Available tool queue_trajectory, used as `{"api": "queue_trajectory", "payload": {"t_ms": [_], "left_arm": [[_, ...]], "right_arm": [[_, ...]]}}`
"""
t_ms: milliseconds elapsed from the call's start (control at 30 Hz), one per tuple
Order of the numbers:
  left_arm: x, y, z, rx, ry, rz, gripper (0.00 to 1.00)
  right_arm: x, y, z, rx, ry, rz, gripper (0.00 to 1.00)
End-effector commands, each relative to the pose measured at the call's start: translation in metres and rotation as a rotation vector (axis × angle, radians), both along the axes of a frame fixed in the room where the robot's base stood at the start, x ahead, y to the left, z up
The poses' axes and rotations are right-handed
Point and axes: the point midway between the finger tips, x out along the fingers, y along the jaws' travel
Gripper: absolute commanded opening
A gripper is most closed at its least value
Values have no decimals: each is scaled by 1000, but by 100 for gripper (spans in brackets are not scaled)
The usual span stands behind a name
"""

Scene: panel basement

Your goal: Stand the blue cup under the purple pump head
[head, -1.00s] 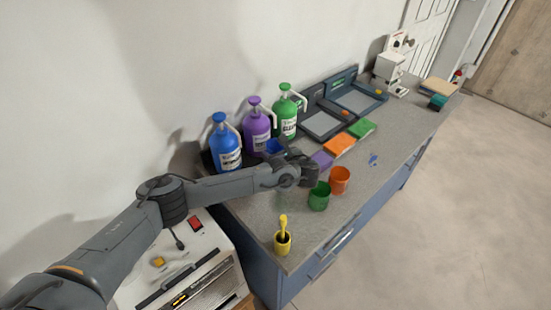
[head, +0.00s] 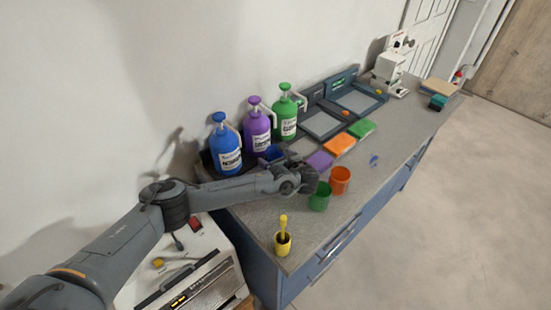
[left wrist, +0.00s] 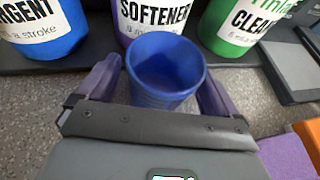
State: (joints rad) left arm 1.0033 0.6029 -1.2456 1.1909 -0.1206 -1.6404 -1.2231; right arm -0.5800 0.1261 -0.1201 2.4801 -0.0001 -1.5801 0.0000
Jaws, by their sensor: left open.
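The blue cup (head: 270,154) stands upright in front of the purple pump bottle (head: 257,130), below the spout of its purple pump head (head: 254,101). In the left wrist view the cup (left wrist: 165,68) shows its open mouth in front of the bottle's SOFTENER label (left wrist: 155,15); the pump head is out of that view. My left gripper (head: 289,167) is open on the near side of the cup. Its two fingers lie to either side of the cup in the wrist view, with gaps visible. The cup's base is partly hidden. My right gripper is not in view.
Blue (head: 226,148) and green (head: 285,115) pump bottles flank the purple one. A green cup (head: 319,197) and an orange cup (head: 340,180) stand close to my left gripper. A yellow cup (head: 283,244) with a tool is near the counter's front corner.

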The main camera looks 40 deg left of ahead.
Motion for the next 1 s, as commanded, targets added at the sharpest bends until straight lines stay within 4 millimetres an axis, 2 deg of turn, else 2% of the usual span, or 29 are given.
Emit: {"api": "queue_trajectory", "payload": {"t_ms": [233,700,1000], "left_arm": [[-1,-4,6,-1,0,-2,94],[-23,-56,29,-1,1,-1,94],[-27,-64,32,0,0,0,94]], "right_arm": [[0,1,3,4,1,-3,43],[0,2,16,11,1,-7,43],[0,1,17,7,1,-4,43]]}}
